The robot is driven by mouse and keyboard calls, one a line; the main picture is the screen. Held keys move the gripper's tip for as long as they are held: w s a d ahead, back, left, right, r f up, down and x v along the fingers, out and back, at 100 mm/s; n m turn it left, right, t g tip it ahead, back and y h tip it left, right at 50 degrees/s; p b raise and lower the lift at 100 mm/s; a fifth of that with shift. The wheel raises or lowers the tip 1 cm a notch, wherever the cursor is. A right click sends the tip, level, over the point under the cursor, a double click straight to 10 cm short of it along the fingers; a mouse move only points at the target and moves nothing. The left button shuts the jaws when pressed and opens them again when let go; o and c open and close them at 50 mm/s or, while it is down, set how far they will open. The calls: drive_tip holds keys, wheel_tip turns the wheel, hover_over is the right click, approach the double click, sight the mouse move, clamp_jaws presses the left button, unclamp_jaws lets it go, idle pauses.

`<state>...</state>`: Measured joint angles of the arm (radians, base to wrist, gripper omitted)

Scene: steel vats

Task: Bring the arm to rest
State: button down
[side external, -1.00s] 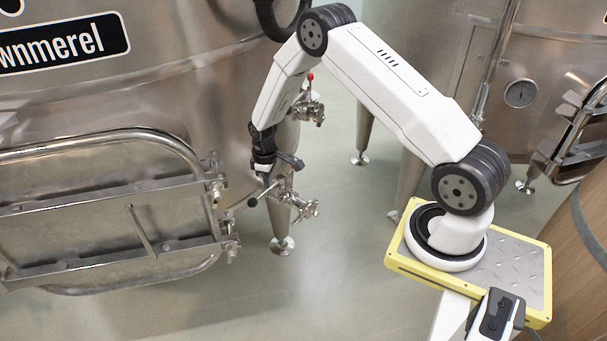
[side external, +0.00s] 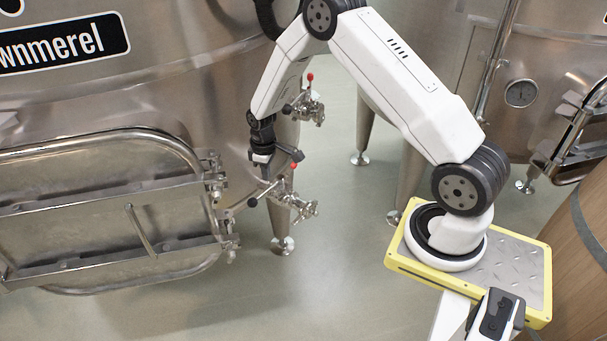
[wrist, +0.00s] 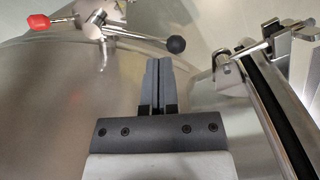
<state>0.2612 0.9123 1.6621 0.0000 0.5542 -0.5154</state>
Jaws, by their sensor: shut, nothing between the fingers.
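My gripper (side external: 262,158) hangs below my bent arm, in front of the left steel vat (side external: 215,105), just above its lower valve (side external: 285,195). In the wrist view my gripper (wrist: 158,62) has its two grey fingers side by side, shut and empty. The lower valve's handle with a black ball end (wrist: 176,45) shows past the fingertips, apart from them as far as I can tell. A red tip (wrist: 38,25) is on the other side of that valve.
An upper valve with a red lever (side external: 310,78) sits close behind my forearm. A hatch door with a metal frame (side external: 120,210) is at the left. The floor (side external: 330,270) in the middle is clear.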

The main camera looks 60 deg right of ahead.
drive_tip(key=s+a+r+m+t, duration=0.1)
drive_tip(key=s+a+r, duration=0.5)
drive_tip(key=s, duration=0.3)
drive_tip(key=s+a+r+m+t, duration=0.1)
drive_tip(key=s+a+r+m, duration=0.1)
drive_tip(key=s+a+r, duration=0.4)
drive_tip(key=s+r, duration=0.3)
drive_tip(key=shift+a+r, duration=0.15)
drive_tip(key=shift+a, duration=0.05)
idle(1.2)
